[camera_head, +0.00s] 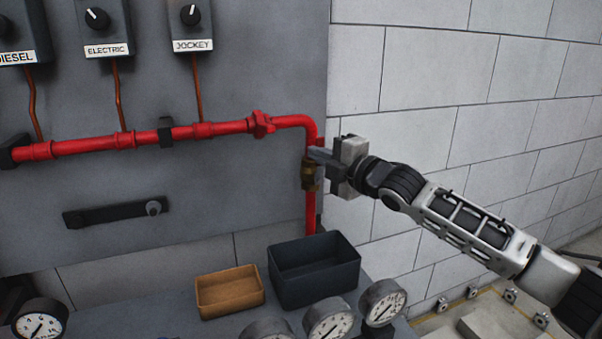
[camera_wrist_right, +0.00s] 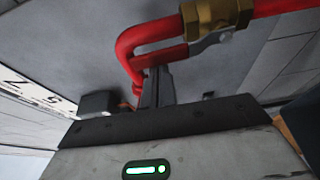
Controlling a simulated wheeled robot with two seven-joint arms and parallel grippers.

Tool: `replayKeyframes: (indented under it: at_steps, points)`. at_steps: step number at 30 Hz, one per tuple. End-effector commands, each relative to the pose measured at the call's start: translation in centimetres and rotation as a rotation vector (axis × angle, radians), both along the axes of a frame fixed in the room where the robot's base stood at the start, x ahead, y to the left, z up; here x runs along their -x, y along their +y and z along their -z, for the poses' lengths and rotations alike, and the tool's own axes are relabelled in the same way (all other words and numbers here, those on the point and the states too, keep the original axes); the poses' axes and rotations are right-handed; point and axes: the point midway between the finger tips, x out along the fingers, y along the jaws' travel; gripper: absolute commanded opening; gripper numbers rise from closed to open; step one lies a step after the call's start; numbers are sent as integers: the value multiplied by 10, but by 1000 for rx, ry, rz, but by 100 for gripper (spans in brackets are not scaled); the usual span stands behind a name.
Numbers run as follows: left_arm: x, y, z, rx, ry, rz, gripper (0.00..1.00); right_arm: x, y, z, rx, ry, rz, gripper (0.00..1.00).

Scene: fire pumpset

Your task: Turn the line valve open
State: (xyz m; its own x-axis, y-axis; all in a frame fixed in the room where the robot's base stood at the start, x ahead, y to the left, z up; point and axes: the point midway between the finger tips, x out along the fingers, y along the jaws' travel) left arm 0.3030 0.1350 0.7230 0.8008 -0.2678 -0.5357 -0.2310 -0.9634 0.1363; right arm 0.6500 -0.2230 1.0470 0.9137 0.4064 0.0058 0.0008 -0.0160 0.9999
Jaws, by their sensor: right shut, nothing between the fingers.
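The line valve has a brass body (camera_head: 311,176) on the red vertical pipe at the right edge of the grey panel. It also shows as a brass valve body (camera_wrist_right: 205,16) in the right wrist view. Its red lever (camera_wrist_right: 163,56) runs from the body roughly alongside the pipe. In the head view the lever is mostly hidden by my gripper. My right gripper (camera_head: 316,155) is shut and empty beside the pipe, just above the brass body. In the right wrist view its fingers (camera_wrist_right: 155,85) are together at the lever's free end; I cannot tell if they touch. My left gripper is out of view.
A red pipe (camera_head: 85,146) runs across the panel under the dial boxes. Below are a dark bin (camera_head: 312,272), a tan tray (camera_head: 230,291) and several gauges (camera_head: 382,302). A dark bar (camera_head: 115,212) is on the panel. The block wall (camera_head: 450,80) is at right.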

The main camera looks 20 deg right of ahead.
Motion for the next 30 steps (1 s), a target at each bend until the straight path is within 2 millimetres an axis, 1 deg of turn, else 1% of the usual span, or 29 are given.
replayKeyframes:
  at_steps: [18, 22, 28, 29, 30]
  points:
    - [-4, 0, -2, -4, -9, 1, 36, -1, 2, 1, -14, 2, -4, 0]
    - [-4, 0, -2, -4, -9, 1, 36, -1, 14, 1, -15, 3, -9, 0]
    - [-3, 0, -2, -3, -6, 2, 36, 1, 47, 1, -18, 2, -14, 0]
    - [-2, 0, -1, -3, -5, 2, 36, 3, 46, 2, -16, 3, -11, 0]
    - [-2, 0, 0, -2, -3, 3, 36, 10, 39, 3, -12, 3, -7, 0]
